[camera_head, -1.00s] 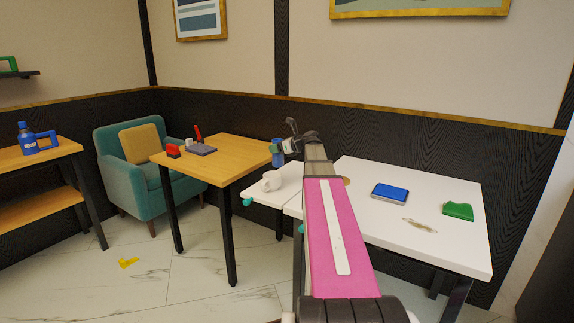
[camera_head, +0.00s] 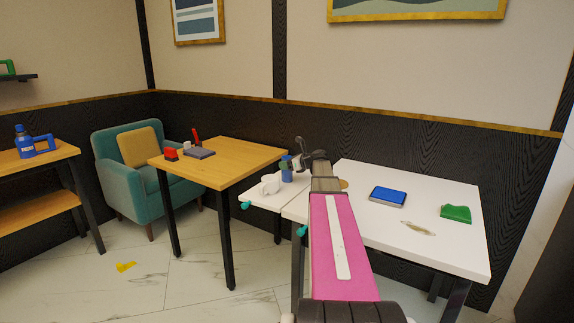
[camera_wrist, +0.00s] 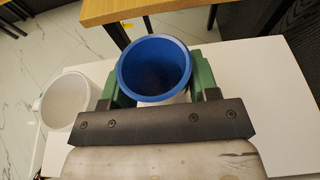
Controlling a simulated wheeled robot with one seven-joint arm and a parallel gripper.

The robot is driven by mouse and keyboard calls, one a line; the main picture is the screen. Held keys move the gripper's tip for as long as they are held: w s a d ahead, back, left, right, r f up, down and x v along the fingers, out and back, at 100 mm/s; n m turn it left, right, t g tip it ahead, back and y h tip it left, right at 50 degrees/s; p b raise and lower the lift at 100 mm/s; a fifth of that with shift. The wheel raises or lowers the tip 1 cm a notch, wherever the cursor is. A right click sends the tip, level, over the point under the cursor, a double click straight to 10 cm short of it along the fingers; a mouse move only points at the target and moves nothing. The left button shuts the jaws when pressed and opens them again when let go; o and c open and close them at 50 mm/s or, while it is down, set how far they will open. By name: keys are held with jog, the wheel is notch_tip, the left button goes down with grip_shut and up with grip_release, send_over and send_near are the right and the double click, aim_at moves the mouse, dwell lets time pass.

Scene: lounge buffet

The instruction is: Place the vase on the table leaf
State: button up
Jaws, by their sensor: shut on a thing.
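The blue vase (camera_head: 287,171) is upright in my gripper (camera_head: 290,164), over the white table leaf (camera_head: 272,202). In the wrist view the open round rim of the vase (camera_wrist: 118,74) shows between the green fingers of my gripper (camera_wrist: 158,76), which is shut on it. The white leaf (camera_wrist: 245,85) spreads below and to the right there. The lower part of the vase is hidden in the wrist view. I cannot tell whether its base touches the leaf.
A white mug (camera_head: 268,186) stands on the leaf, close left of the vase; it also shows in the wrist view (camera_wrist: 66,102). The wooden table (camera_head: 235,158) lies beyond the leaf. The white table (camera_head: 445,245) carries a blue-topped box (camera_head: 388,195) and a green object (camera_head: 455,213).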

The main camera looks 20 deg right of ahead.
jog(key=o, duration=1)
jog(key=v, duration=1.2)
jog(key=shift+r, duration=0.15)
